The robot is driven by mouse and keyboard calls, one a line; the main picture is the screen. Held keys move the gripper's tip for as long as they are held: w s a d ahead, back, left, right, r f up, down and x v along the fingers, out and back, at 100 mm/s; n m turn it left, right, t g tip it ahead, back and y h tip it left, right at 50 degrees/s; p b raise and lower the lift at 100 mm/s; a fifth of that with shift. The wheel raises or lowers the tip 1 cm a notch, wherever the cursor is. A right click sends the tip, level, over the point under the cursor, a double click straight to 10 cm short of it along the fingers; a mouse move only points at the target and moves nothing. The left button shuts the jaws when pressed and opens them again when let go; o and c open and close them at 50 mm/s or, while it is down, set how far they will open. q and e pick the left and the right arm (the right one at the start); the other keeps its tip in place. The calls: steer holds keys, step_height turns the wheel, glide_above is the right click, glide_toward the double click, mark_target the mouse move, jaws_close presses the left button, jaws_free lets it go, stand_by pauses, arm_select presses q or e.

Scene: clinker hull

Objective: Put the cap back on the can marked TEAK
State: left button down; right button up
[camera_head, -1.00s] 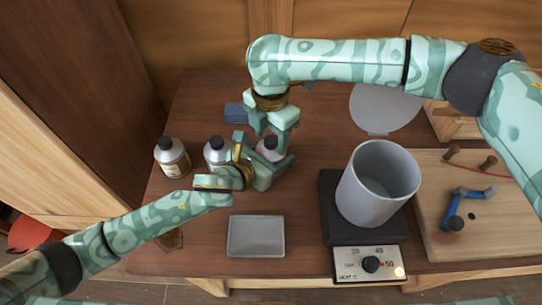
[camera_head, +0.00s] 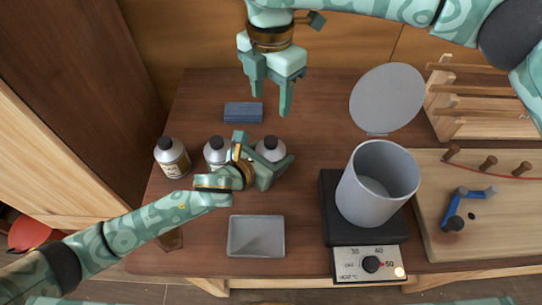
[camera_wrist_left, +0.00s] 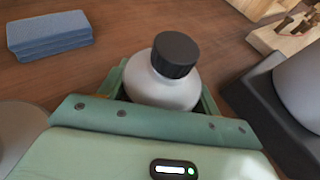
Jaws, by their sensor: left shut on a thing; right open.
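My left gripper (camera_head: 266,152) is shut around the body of the rightmost can (camera_head: 272,155), which also shows in the left wrist view (camera_wrist_left: 160,88). A black cap (camera_wrist_left: 175,54) sits on this can's neck. The gripper hides its label, so I cannot read whether it says TEAK. The middle can (camera_head: 214,156) and the left can (camera_head: 172,160) are capped too; their labels are too small to read. My right gripper (camera_head: 270,103) is open and empty, behind and above the held can.
A blue block (camera_head: 243,112) lies behind the cans, and a grey tray (camera_head: 256,237) in front. A grey pot (camera_head: 376,186) stands on a black heater (camera_head: 335,225) to the right, its round lid (camera_head: 387,97) behind it. A board with pegs (camera_head: 430,220) is far right.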

arm_select(q)
steer(key=shift+c, duration=1.2)
jaws_free()
steer(key=p+v, duration=0.4)
steer(key=v, duration=1.2)
steer(key=shift+a, duration=0.2)
steer(key=shift+s+f, duration=0.1)
steer(key=shift+s, duration=0.05)
